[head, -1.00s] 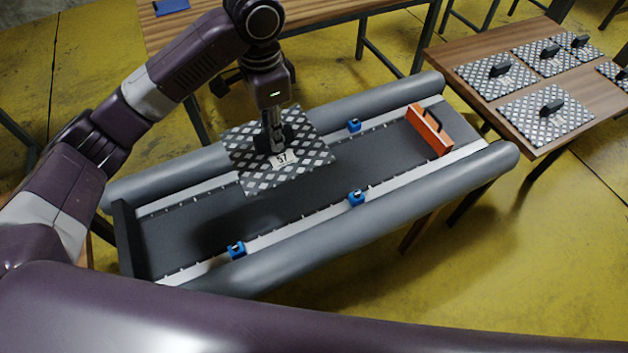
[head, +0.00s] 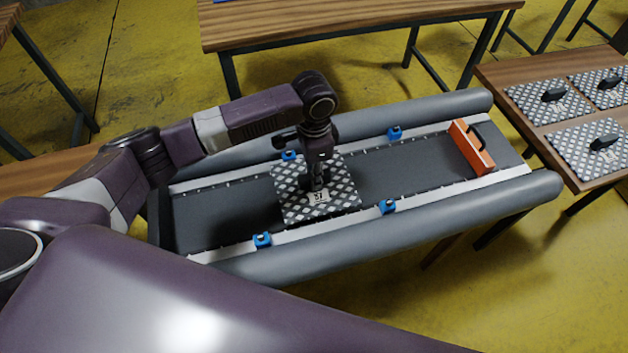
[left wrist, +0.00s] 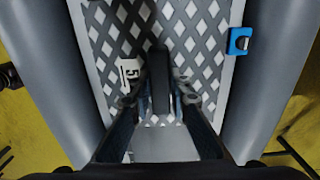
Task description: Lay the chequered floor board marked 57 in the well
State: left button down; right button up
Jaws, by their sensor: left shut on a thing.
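The chequered floor board marked 57 (head: 293,207) is at the well (head: 215,215) of the grey inflatable boat, left of its middle. It spans between the two white side strips, roughly square to them. I cannot tell whether it rests on them or is just above. My left gripper (head: 317,186) points down and is shut on the board's black handle. The left wrist view shows the fingers (left wrist: 160,100) on both sides of the handle, with the board (left wrist: 203,35) beneath and its number label partly visible. My right gripper is not in view.
Blue clips (head: 388,206) sit along the side strips, and one shows near the board in the left wrist view (left wrist: 239,41). An orange block with a black handle (head: 472,148) stands at the well's right end. Other chequered boards (head: 548,102) lie on a wooden table at right.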

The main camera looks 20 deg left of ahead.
pick_arm(q)
notch_tip(320, 180, down, 3)
jog(key=shift+r, duration=0.2)
jog(key=shift+f, duration=0.1)
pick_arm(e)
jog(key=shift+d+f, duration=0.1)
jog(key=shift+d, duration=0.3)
pick_arm(q)
jog(key=shift+f, duration=0.1)
jog(key=c, duration=1.8)
grip_release()
notch_tip(320, 180, up, 12)
jog(key=shift+r, duration=0.1)
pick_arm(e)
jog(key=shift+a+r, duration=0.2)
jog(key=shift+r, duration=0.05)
